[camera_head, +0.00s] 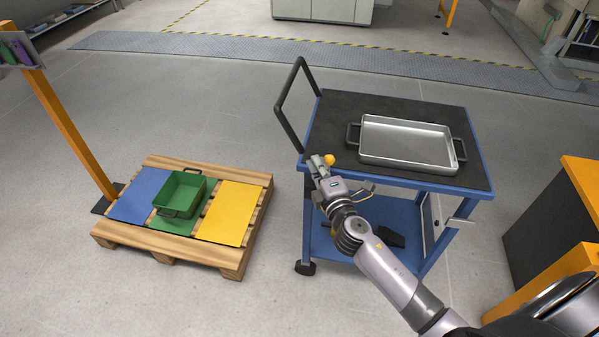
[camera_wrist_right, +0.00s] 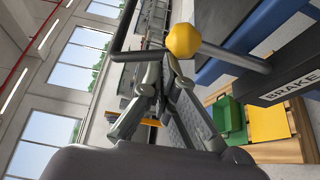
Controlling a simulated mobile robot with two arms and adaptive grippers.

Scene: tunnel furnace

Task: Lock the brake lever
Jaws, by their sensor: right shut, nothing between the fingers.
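The brake lever shows as a yellow ball knob (camera_head: 329,159) at the left front corner of the blue cart. In the right wrist view the knob (camera_wrist_right: 184,40) sits on a grey rod that runs to a dark plate (camera_wrist_right: 290,82) lettered "BRAKE". My right gripper (camera_head: 318,163) is right beside the knob. In the wrist view its fingers (camera_wrist_right: 162,75) are closed together and empty, with the knob just past the tips. I cannot tell whether they touch it. My left gripper is not in view.
The cart's dark top (camera_head: 345,105) holds a metal tray (camera_head: 405,142); its black handle (camera_head: 281,112) rises at the left. A pallet (camera_head: 225,262) with a green bin (camera_head: 181,192) lies to the left. Clear floor lies between pallet and cart. An orange-edged dark cabinet (camera_head: 545,215) stands at right.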

